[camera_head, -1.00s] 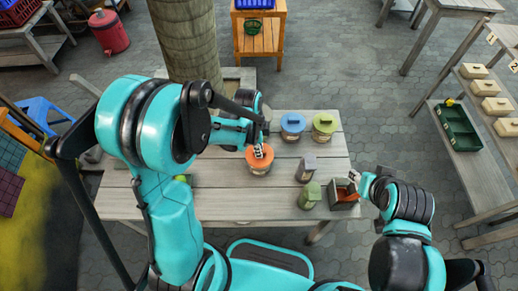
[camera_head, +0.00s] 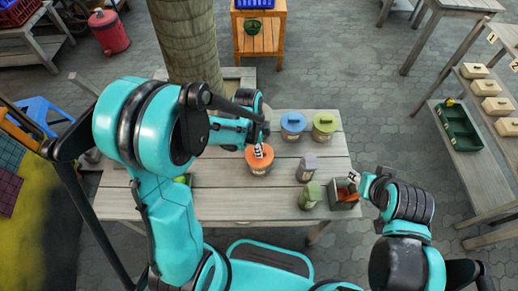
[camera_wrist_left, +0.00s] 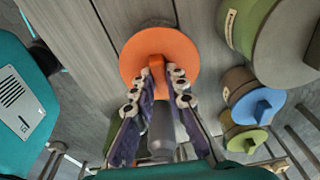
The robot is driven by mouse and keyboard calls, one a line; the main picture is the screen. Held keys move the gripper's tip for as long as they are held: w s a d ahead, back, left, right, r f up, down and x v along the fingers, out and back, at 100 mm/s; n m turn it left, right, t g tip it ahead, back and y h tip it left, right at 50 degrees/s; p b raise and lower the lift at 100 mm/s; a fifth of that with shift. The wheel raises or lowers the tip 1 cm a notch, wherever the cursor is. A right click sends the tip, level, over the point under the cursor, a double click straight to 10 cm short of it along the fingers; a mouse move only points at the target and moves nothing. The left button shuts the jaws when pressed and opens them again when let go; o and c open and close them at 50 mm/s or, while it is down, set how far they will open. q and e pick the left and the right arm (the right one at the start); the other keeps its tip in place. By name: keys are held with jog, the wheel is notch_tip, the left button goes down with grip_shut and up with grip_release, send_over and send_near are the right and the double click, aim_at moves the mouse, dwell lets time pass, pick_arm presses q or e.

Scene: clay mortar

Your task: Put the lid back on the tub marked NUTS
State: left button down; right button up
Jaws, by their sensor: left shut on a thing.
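The orange lid (camera_head: 259,160) has a raised handle and sits over a tub with a pale label (camera_head: 259,174) on the wooden table. The label is too small to read. My left gripper (camera_head: 258,151) is above it, with its fingers shut on the lid's handle. In the left wrist view the orange lid (camera_wrist_left: 150,48) lies beyond the fingertips (camera_wrist_left: 158,70), with the handle between them. The lid looks level; any gap under it is hard to tell. My right gripper (camera_head: 354,179) is by a small open box (camera_head: 345,199); its finger opening is unclear.
A blue-lidded tub (camera_head: 293,123) and a yellow-green-lidded tub (camera_head: 325,124) stand to the right. A grey canister (camera_head: 307,168) and a green one (camera_head: 310,194) stand nearer. A large labelled round container (camera_wrist_left: 258,28) is close in the wrist view. The table's front left is mostly clear.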

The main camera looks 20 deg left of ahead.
pick_arm(q)
jog(key=c, duration=1)
grip_release()
jog(key=shift+r+p, duration=2.65)
jog(key=shift+r, duration=0.85)
grip_shut()
